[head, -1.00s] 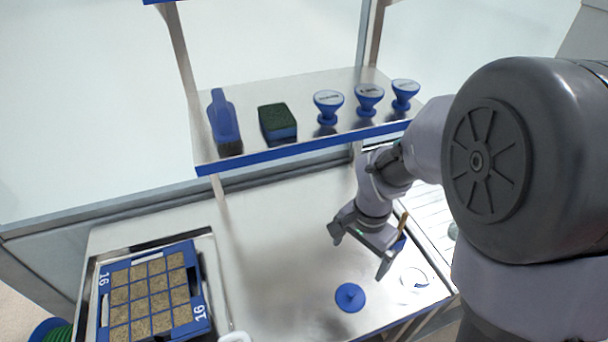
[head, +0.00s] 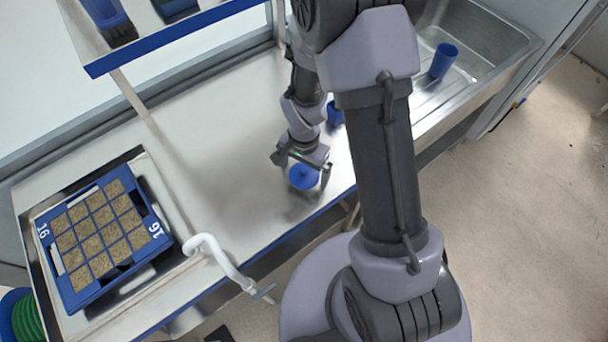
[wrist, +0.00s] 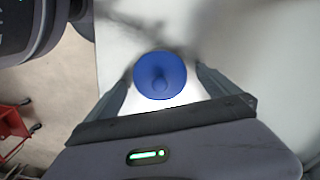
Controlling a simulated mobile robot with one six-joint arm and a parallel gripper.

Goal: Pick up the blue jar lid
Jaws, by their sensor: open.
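The blue jar lid (head: 303,178) is a round disc with a small knob on top, lying on the steel worktop near its front edge. My gripper (head: 302,174) is over the lid with its fingers spread. In the wrist view the lid (wrist: 160,76) sits between the two open fingertips (wrist: 163,78), with its knob facing the camera. The fingers do not appear to grip it. The exact height of the fingertips above the worktop is hard to tell.
A blue seed tray (head: 153,238) filled with soil cells stands at the left of the worktop (head: 205,165). A white curved pipe (head: 222,262) is at the front edge. A blue cup (head: 443,60) stands by the sink (head: 490,38). Another blue container (head: 334,115) is behind my arm.

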